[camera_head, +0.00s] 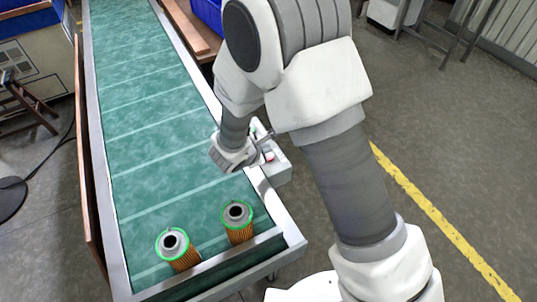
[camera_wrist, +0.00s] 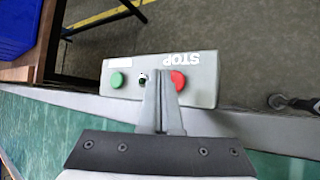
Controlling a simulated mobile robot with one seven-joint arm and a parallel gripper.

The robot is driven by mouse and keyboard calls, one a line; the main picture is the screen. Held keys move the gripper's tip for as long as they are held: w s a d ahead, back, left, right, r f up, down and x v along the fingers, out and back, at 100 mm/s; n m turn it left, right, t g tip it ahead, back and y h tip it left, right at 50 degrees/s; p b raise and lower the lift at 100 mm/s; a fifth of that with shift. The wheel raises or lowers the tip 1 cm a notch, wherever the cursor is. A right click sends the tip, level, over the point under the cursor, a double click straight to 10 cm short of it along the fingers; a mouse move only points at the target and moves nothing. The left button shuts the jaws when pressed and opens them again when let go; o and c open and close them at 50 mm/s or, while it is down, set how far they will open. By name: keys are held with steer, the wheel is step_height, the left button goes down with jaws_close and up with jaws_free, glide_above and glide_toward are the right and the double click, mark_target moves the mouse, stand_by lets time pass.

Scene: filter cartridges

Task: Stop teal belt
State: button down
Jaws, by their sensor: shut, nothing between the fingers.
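The teal belt (camera_head: 150,110) runs away from me, with pale cross lines on its surface. A grey control box (camera_head: 280,172) is fixed at the belt's right side. In the wrist view the box (camera_wrist: 205,67) carries a red button (camera_wrist: 178,80) beside the word STOP, a green button (camera_wrist: 117,80) and a small dark knob (camera_wrist: 143,79). My gripper (camera_wrist: 161,75) is shut and empty over the box, its fingertips between the knob and the red button, close to the red button's left edge. I cannot tell whether they touch it.
Two orange filter cartridges with green rims, a left one (camera_head: 175,248) and a right one (camera_head: 238,221), stand at the belt's near end. A blue bin (camera_head: 208,14) sits at the back on a wooden surface. Open floor with a yellow line (camera_head: 440,220) lies at right.

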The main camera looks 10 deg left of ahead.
steer(key=shift+r+p, duration=1)
steer(key=shift+r, duration=1.15)
steer(key=shift+w+d+r, duration=0.1)
steer(key=shift+d+r, duration=0.1)
steer(key=shift+r, duration=0.05)
steer(key=s+d+r+m+g+h, duration=0.35)
steer(key=d+r+m, duration=0.85)
steer(key=d+r, duration=0.5)
steer(key=s+d+r+m+y, duration=0.3)
steer(key=s+r+m, duration=0.1)
steer(key=s, duration=0.5)
steer(key=s+d+r+m+y, duration=0.3)
steer(key=s+r+m, duration=0.1)
steer(key=s+m, duration=0.3)
steer(key=shift+s+m, duration=0.3)
steer(key=shift+s, duration=0.6)
